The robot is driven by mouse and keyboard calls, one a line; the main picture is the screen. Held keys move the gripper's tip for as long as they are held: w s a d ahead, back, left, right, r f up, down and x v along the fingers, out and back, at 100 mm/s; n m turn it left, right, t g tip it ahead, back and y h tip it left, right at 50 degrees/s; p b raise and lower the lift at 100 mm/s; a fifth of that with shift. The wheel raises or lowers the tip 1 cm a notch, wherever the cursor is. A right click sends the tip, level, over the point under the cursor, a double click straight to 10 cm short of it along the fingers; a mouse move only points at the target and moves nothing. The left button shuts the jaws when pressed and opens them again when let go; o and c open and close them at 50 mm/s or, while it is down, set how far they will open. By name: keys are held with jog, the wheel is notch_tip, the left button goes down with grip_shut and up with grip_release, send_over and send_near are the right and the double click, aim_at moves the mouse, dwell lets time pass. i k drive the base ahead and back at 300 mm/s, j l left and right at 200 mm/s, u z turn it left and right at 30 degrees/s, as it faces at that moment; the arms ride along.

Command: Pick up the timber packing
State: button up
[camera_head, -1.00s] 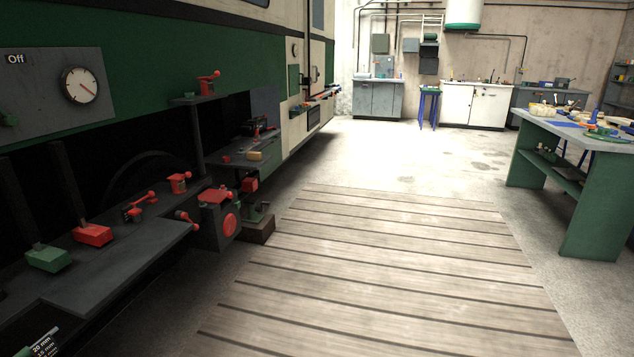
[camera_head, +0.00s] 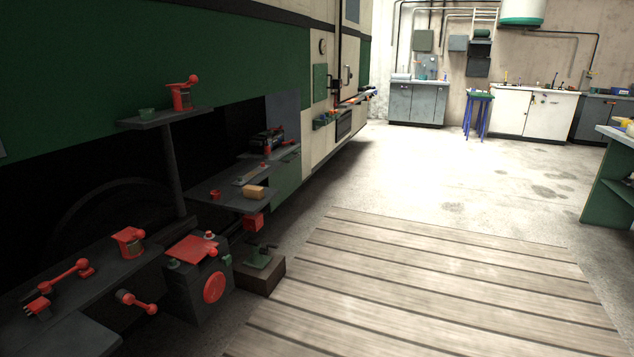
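A small light-tan wooden block (camera_head: 255,192) lies on a dark ledge (camera_head: 222,196) on the side of the green and cream tram. It looks like the timber packing. A larger dark brown block (camera_head: 260,279) sits on the floor below, beside the slatted boards, with a small green jack-like fitting (camera_head: 262,257) on it. I cannot tell for sure which of the two is the timber packing. My gripper is not in view.
Red-handled fittings (camera_head: 130,240) and a dark box with a red disc (camera_head: 198,278) line the tram's lower left side. Slatted boards (camera_head: 430,275) cover the floor, clear of objects. A green workbench (camera_head: 612,190) stands at right. Cabinets (camera_head: 417,103) stand at the far wall.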

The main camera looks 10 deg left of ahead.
aim_at(255, 192)
jog(key=i, duration=1.9)
jog(key=i+l+u, duration=0.1)
jog(key=i+u, duration=0.15)
jog(key=i, duration=0.3)
jog(key=i+l+u, duration=0.25)
jog(key=i, duration=0.25)
jog(key=i+l+u, duration=0.25)
jog(key=i, duration=0.3)
jog(key=i+l+u, duration=0.2)
jog(key=i+l, duration=0.15)
jog(key=i, duration=0.1)
